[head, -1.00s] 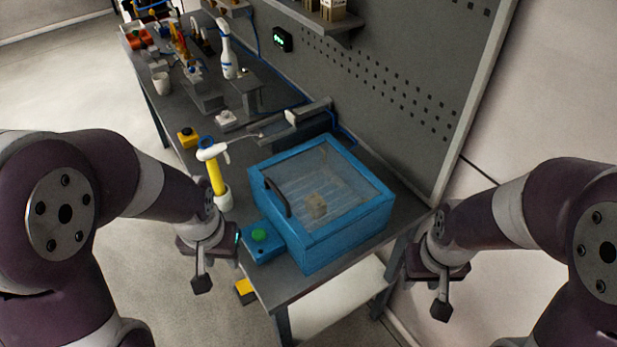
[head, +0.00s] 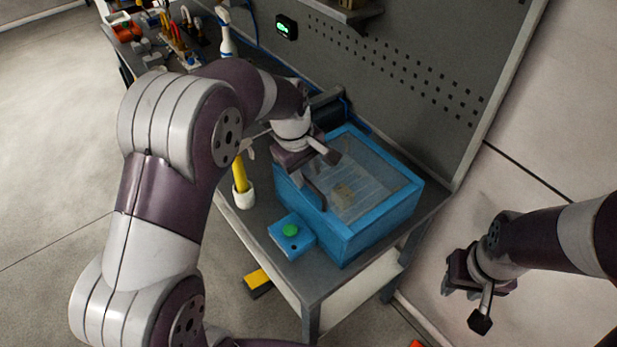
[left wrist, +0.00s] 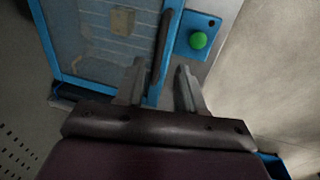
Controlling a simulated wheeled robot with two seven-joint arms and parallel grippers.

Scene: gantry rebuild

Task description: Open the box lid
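The blue box (head: 350,235) stands on the workbench with its clear-paned lid (head: 375,190) lying shut. A dark curved handle (head: 314,193) is at the lid's left side; it also shows in the left wrist view (left wrist: 164,38). My left gripper (left wrist: 160,64) is open, its two fingers on either side of the line of the handle's near end. They do not grip it, and I cannot tell whether they touch. In the head view my left gripper (head: 303,178) is over the lid's left edge, fingers partly hidden. My right gripper (head: 459,292) is open and empty, off to the right of the bench.
A blue unit with a green button (head: 291,230) adjoins the box's left side. A yellow-handled tool (head: 239,172) stands in a white cup (head: 243,197) to the left of the box. A pegboard panel (head: 430,85) rises behind. The floor at left is clear.

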